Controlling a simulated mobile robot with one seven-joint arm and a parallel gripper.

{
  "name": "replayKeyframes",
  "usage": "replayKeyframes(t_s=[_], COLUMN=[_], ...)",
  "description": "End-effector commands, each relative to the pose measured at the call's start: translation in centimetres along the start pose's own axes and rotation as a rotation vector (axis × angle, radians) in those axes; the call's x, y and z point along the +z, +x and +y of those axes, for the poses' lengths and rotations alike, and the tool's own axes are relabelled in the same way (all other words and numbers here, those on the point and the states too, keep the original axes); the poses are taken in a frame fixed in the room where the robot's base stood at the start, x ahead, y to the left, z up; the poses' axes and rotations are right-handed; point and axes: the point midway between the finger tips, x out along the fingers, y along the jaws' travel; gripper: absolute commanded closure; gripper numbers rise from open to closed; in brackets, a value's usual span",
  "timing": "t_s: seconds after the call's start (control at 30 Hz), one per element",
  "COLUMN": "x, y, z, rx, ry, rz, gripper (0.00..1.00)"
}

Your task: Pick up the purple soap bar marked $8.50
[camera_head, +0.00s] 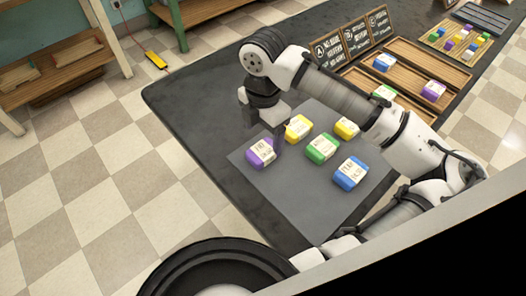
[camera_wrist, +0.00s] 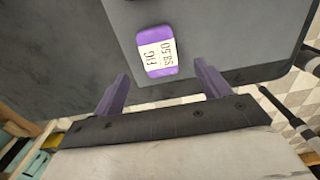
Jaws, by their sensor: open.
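The purple soap bar (camera_head: 261,153) lies at the left edge of a grey mat (camera_head: 310,206) on the dark table. In the wrist view its label (camera_wrist: 157,52) reads FIG and $8.50. My gripper (camera_head: 278,135) is open and empty, just above and beside this bar in the head view. In the wrist view the two fingers (camera_wrist: 165,85) point toward the bar's near end, with the bar beyond the tips and roughly between their lines. I cannot tell the exact height of the fingers above the mat.
A yellow bar (camera_head: 299,127) lies close to my gripper. Another yellow bar (camera_head: 346,128), a green bar (camera_head: 322,148) and a blue bar (camera_head: 351,173) share the mat. Wooden trays (camera_head: 442,73) with soaps and signs (camera_head: 357,36) stand farther right. The table's left side is clear.

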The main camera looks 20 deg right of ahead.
Motion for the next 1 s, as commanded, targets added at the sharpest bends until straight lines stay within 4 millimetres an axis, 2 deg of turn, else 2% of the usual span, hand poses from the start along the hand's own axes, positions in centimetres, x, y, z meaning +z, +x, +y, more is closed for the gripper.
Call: replayKeyframes(t_s=[0.27,0.53,0.83,0.87,1.0], x=[0.0,0.0,0.0,0.0,0.0], y=[2.2,6.0,6.8,6.8,6.7], z=[0.0,0.2,0.2,0.2,0.2], rx=[0.0,0.001,0.003,0.003,0.003], ry=[0.001,0.0,0.0,0.0,0.0], rz=[0.0,0.0,0.0,0.0,0.0], gripper=[0.25,0.25,0.25,0.26,0.44])
